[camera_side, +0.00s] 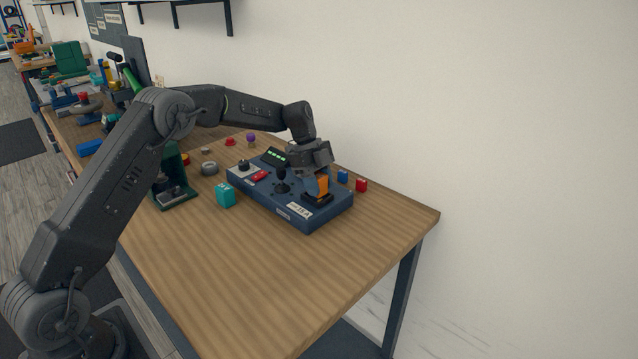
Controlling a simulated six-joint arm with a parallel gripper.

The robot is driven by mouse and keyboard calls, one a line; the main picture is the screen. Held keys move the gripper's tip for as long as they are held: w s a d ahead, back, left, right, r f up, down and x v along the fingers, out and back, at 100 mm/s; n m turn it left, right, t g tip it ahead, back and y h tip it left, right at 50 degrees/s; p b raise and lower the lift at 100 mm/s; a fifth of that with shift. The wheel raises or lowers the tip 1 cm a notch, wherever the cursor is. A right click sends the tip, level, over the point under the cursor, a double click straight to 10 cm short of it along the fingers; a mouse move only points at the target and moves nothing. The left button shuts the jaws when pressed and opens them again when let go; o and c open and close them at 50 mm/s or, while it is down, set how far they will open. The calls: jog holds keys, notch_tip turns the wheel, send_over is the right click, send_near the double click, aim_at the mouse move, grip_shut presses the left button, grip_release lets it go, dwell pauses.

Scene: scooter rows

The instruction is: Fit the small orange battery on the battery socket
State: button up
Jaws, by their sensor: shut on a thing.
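The small orange battery (322,186) is held by my gripper (318,174), which is shut on it from above. The battery is upright over the black battery socket (317,199) at the right end of the blue control box (311,222). Its lower end is at or just above the socket; I cannot tell whether it is seated. The gripper's fingers are small and partly hidden in this view.
The box also bears a black joystick (282,182), a red switch (260,175) and a small green-lit display (276,156). A teal block (225,195) stands left of it. Blue (343,177) and red (361,185) cubes lie behind. The table (270,280) is clear in front.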

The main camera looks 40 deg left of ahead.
jog(key=shift+f, duration=0.3)
dwell(0.4)
jog(key=o, duration=1.6)
jog(key=shift+f, duration=0.1)
jog(key=shift+r, duration=3.05)
